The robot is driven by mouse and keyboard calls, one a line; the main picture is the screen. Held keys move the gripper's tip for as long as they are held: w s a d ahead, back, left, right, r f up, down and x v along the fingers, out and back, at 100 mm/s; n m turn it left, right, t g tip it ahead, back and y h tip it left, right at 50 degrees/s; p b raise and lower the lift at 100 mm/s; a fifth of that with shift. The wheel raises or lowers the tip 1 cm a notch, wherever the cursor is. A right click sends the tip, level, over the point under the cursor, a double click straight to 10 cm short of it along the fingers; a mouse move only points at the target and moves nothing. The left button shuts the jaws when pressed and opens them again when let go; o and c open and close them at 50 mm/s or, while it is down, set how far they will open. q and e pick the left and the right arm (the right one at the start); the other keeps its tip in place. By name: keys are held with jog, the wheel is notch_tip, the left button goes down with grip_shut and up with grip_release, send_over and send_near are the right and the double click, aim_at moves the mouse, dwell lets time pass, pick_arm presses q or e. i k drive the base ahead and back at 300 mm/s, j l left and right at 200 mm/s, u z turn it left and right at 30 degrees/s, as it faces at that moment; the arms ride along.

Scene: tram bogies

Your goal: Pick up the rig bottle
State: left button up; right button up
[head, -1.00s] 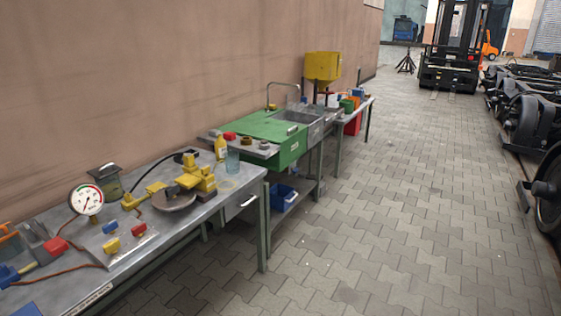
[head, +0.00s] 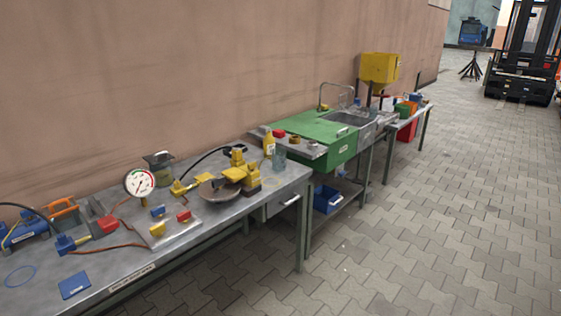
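Neither of my grippers is in view.
The bench also holds a pressure gauge (head: 139,183), a green canister (head: 159,167) and hand tools. A green sink unit (head: 325,140) and a yellow hopper (head: 379,68) stand beyond. The paved floor (head: 430,220) to the right is clear; a forklift (head: 524,60) stands far off.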

aim_at(269, 141)
jog(key=i+l+z, duration=0.35)
jog(key=i, duration=0.25)
jog(key=i+l+z, duration=0.1)
jog(key=i+z, duration=0.4)
jog(key=i, duration=1.4)
jog(key=i+l+u, duration=0.1)
jog(key=i+u, duration=0.35)
jog(key=i+l+u, duration=0.2)
jog(key=i+u, duration=0.3)
jog(key=i+l+u, duration=0.25)
jog(key=u, duration=0.2)
jog(key=l, duration=0.1)
